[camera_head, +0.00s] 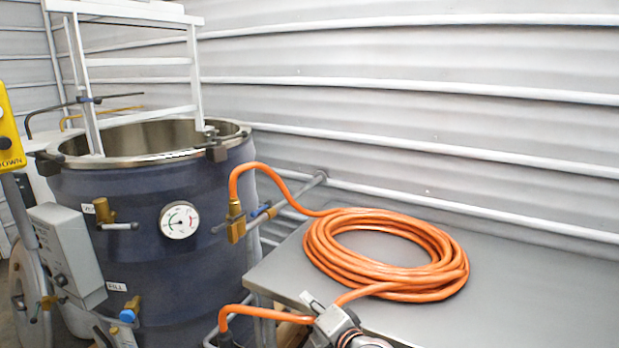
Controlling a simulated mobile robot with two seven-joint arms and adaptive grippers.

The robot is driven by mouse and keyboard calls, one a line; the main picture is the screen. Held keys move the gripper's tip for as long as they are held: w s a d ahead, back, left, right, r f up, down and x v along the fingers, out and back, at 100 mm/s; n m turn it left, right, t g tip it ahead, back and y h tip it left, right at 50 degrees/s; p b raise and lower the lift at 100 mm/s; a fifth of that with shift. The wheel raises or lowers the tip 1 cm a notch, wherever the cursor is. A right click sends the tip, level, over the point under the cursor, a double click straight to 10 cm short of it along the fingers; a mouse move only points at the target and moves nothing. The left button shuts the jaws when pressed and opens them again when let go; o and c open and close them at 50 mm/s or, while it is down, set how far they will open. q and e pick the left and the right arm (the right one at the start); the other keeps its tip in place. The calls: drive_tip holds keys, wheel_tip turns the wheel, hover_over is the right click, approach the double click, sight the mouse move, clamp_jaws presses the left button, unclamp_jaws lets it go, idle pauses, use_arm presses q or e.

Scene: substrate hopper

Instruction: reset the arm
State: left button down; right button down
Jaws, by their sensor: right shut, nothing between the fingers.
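My right gripper (313,303) shows at the bottom of the view, partly cut off by the lower edge. It is shut and empty, close to the front edge of the grey table (540,290) and beside the orange hose (440,280). The hose lies in a coil on the table. One end runs to a brass valve fitting (236,222) on the dark blue vessel (150,265). Another stretch passes by my gripper and bends down at the lower left. My left gripper is not in view.
The open-topped vessel carries a dial gauge (179,220), a grey control box (62,255) and a white ladder-like frame (140,60). A yellow pendant (10,135) hangs at the left edge. A corrugated wall (430,120) closes the back. The table's right part is clear.

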drive_tip(key=s+d+f+n+g+h, duration=0.15)
drive_tip(key=s+d+f+n, duration=0.25)
drive_tip(key=s+d+f, duration=0.65)
drive_tip(key=s+d+f+n+g+h, duration=0.1)
drive_tip(key=s+d+f+n+h, duration=0.2)
drive_tip(key=s+d+f, duration=0.7)
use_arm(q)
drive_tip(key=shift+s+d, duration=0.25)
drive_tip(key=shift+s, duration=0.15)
use_arm(e)
drive_tip(key=s+d+f+n, duration=0.1)
drive_tip(key=s+f+n, duration=0.1)
drive_tip(key=s, duration=0.6)
drive_tip(key=s+d+f+n+h, duration=0.1)
drive_tip(key=s+f+n, duration=0.1)
drive_tip(key=s, duration=0.5)
drive_tip(key=shift+s+g, duration=0.4)
drive_tip(key=shift+g, duration=0.05)
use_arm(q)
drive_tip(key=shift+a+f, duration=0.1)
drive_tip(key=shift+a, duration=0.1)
use_arm(e)
drive_tip(key=shift+f+h, duration=0.1)
drive_tip(key=shift+h, duration=0.15)
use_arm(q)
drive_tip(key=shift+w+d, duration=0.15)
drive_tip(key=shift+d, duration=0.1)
